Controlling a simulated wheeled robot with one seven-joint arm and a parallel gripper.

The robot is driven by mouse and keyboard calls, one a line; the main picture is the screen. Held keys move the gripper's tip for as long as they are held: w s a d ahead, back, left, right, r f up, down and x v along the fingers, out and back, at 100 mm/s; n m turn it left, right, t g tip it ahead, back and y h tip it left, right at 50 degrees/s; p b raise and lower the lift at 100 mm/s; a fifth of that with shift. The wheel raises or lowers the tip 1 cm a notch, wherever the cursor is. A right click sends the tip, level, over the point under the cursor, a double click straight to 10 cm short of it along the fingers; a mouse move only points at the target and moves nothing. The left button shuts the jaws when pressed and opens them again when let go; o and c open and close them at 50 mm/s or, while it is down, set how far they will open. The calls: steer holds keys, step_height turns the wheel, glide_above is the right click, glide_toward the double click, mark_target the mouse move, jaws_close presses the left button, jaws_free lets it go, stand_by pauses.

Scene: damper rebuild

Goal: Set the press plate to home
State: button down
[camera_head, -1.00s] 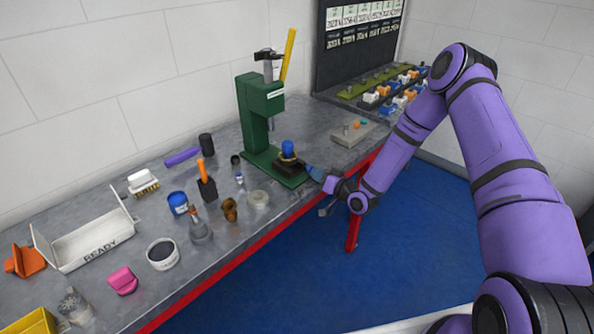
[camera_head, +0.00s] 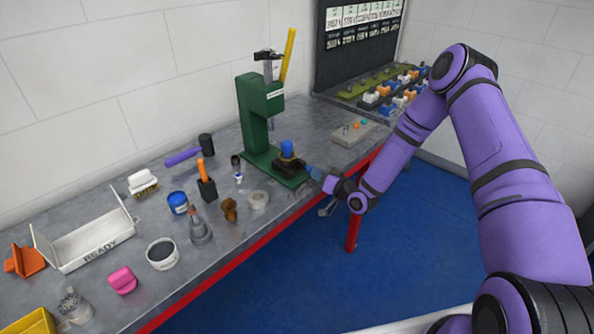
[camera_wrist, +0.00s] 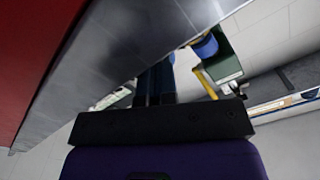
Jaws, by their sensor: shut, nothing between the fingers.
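The green press (camera_head: 262,115) stands on the bench with its dark base reaching toward the bench's front edge. The dark press plate (camera_head: 287,164) sits on this base under the press head, with a blue knob-like part (camera_head: 287,148) upright on it. My gripper (camera_head: 312,172) is shut and empty, low at the right front side of the plate. Its tips are close to the plate; I cannot tell whether they touch. In the wrist view my fingers (camera_wrist: 155,82) are together, and the blue part (camera_wrist: 207,46) and green press (camera_wrist: 226,66) show beyond them to the right.
The grey bench (camera_head: 225,245) has a red front edge. The floor in front is clear.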

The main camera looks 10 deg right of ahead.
steer(key=shift+s, duration=0.1)
stand_by(0.6)
steer(key=shift+s+d, duration=0.4)
steer(key=shift+s, duration=0.05)
steer(key=v, duration=0.8)
steer(key=shift+s, duration=0.2)
stand_by(0.5)
steer(key=shift+d, duration=0.15)
